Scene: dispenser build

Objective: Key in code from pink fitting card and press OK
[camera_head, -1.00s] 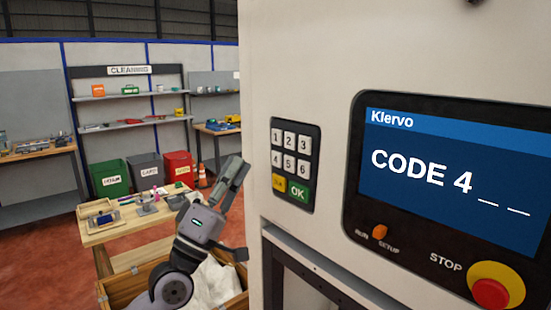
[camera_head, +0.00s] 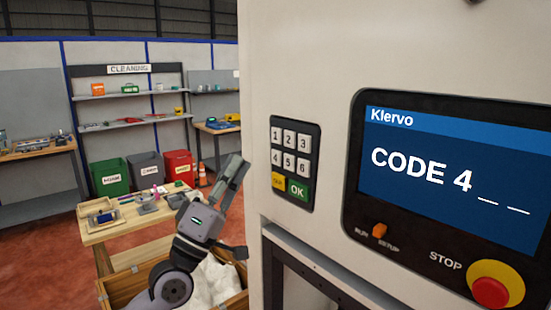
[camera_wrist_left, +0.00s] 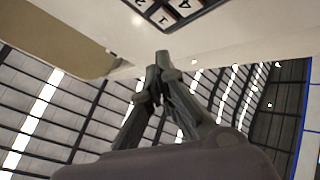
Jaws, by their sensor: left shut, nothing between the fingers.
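The keypad (camera_head: 294,165) on the pale machine front has white keys 1 to 6, a yellow key (camera_head: 278,181) and a green OK key (camera_head: 297,189). Part of the keypad shows at the top of the left wrist view (camera_wrist_left: 172,12). The screen (camera_head: 455,180) reads "Klervo" and "CODE 4 _ _". My left gripper (camera_head: 240,162) points up, left of the keypad and apart from it in the picture. In the left wrist view its fingertips (camera_wrist_left: 162,58) are together, with nothing between them. My right gripper is out of view. I cannot make out a pink fitting card.
A wooden crate (camera_head: 125,283) with white contents is under my left arm. A wooden workbench (camera_head: 112,230) with small items stands behind it.

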